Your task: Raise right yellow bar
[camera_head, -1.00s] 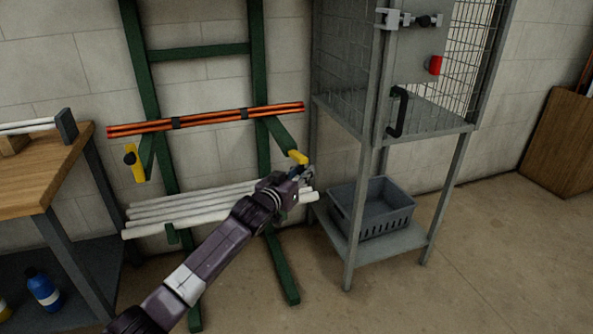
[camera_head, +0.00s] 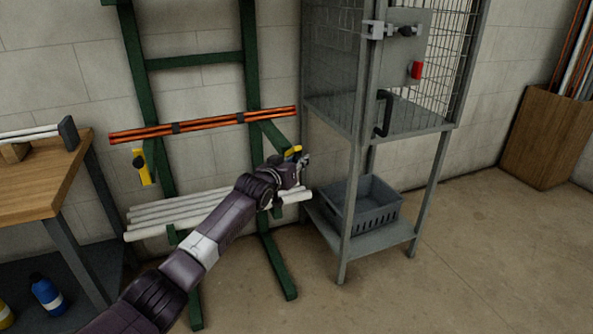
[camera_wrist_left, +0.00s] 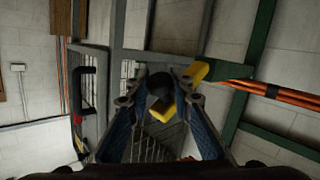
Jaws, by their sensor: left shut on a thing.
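The right yellow bar (camera_head: 292,151) is at the outer end of the green rack's right arm, partly hidden by my gripper. The left wrist view shows its yellow ends (camera_wrist_left: 196,71) on either side of a black knob (camera_wrist_left: 160,88). My left gripper (camera_head: 303,160) is shut on this knob, with the fingers on both sides of it. The left yellow bar (camera_head: 143,167) hangs nearly upright, with its own black knob, on the rack's left arm. My right gripper is not in view.
Orange rods (camera_head: 205,124) lie across the rack above the bars. White pipes (camera_head: 165,215) lie lower, behind my arm. A grey cage stand (camera_head: 345,225) with a crate (camera_head: 368,205) stands close on the right. A workbench (camera_head: 45,180) stands left.

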